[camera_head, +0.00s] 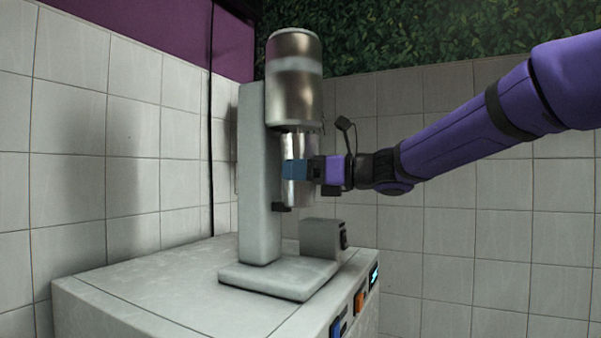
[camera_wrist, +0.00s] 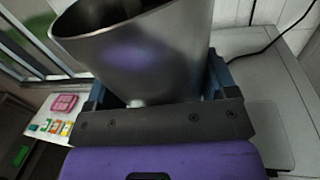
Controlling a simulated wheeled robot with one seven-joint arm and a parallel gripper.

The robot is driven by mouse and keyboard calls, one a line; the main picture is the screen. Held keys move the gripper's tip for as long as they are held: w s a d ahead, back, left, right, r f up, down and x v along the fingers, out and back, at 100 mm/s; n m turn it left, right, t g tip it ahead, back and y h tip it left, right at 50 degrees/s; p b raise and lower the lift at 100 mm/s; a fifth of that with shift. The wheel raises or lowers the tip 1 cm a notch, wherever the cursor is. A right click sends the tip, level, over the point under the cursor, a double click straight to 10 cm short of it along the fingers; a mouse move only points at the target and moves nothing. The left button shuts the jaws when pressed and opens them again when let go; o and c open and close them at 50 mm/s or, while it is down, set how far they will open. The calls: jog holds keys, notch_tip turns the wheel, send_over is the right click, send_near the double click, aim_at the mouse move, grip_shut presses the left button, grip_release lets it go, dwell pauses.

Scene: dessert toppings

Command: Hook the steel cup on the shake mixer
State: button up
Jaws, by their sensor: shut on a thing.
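The shake mixer (camera_head: 258,175) stands on a grey counter in the head view, with a pale column, a flat base and a steel motor head (camera_head: 295,85) on top. The steel cup (camera_head: 298,195) is upright directly under the motor head, close to the column. My gripper (camera_head: 294,169) comes from the right and is shut around the cup's middle. In the wrist view the cup (camera_wrist: 140,55) rises between the blue fingers, its open rim partly cut off. A small dark ledge (camera_head: 282,207) on the column is at the cup's lower left; contact with it is unclear.
The counter (camera_head: 150,290) has blue and orange switches on its front. The wrist view shows a pink item (camera_wrist: 64,103), small coloured pieces and a black cable (camera_wrist: 262,48).

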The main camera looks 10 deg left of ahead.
jog(key=shift+f, duration=0.15)
jog(key=o, duration=1.1)
jog(key=s+d, duration=0.4)
jog(key=d, duration=0.6)
jog(key=shift+d, duration=0.15)
dwell(0.6)
